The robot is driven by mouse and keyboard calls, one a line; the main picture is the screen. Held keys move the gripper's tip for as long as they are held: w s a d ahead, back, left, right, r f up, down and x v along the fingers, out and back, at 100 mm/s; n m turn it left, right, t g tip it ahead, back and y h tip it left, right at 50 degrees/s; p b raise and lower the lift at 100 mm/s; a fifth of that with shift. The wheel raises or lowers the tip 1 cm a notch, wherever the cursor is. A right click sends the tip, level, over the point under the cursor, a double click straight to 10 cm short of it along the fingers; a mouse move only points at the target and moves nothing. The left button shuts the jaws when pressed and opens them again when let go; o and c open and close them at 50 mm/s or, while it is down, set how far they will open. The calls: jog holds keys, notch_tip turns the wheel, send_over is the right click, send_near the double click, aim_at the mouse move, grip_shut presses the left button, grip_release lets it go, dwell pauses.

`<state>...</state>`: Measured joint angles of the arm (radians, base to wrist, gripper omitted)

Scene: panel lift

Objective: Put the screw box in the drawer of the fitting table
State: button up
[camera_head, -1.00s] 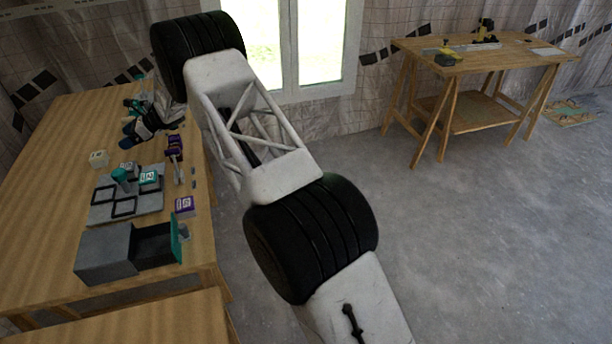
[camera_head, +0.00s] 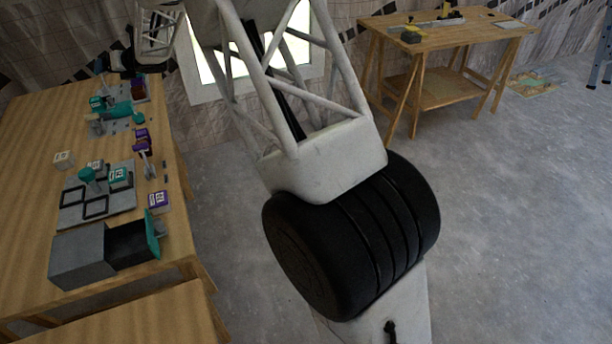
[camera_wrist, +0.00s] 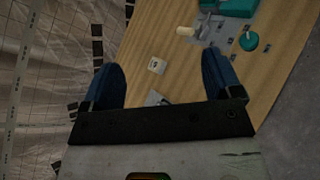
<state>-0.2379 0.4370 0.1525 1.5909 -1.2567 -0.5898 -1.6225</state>
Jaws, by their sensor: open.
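The fitting table (camera_head: 35,130) is wooden, at the left of the head view. On its front end is a grey drawer unit (camera_head: 78,256); its teal-fronted drawer (camera_head: 153,236) is pulled open and looks dark inside. Small labelled boxes lie behind it: a cream one (camera_head: 63,159), a teal one (camera_head: 119,178) on a grey tray, and a purple one (camera_head: 158,200) near the edge. I cannot tell which is the screw box. In the wrist view my gripper (camera_wrist: 159,65) is open and empty, its blue fingers apart, with a pale labelled box (camera_wrist: 156,65) on the table seen between them.
The grey tray (camera_head: 75,214) has black square frames and a teal round-topped item (camera_head: 87,173). A teal device (camera_head: 121,110) stands farther back, also in the wrist view (camera_wrist: 228,6). A second wooden table (camera_head: 455,38) with tools stands at the right. Floor between is clear.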

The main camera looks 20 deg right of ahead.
jog(key=s+d+r+m+t+h, duration=0.1)
jog(key=s+d+r+m+h, duration=0.4)
jog(key=s+d+m, duration=0.5)
jog(key=s+d+r+m+t+h, duration=0.1)
jog(key=s+d+r+m+h, duration=0.3)
jog(key=s+d+r+m, duration=0.6)
jog(key=s+d+f+m+g+h, duration=0.25)
jog(key=s+d+m, duration=0.35)
jog(key=s+d, duration=0.65)
jog(key=s+f+m+g, duration=0.2)
jog(key=s+f+m, duration=0.1)
jog(key=s, duration=0.9)
jog(key=s+d+f+m+g, duration=0.1)
jog(key=s+m, duration=0.5)
jog(key=s, duration=0.7)
jog(key=s+f+m+g+y, duration=0.1)
jog(key=s+f+m+g, duration=0.2)
jog(key=s, duration=0.9)
notch_tip(320, 180, down, 2)
jog(key=shift+s+d+f+m, duration=0.15)
jog(key=shift+s+d+m, duration=0.25)
jog(key=shift+m, duration=0.4)
jog(key=shift+o, duration=0.4)
jog(key=shift+w, duration=0.1)
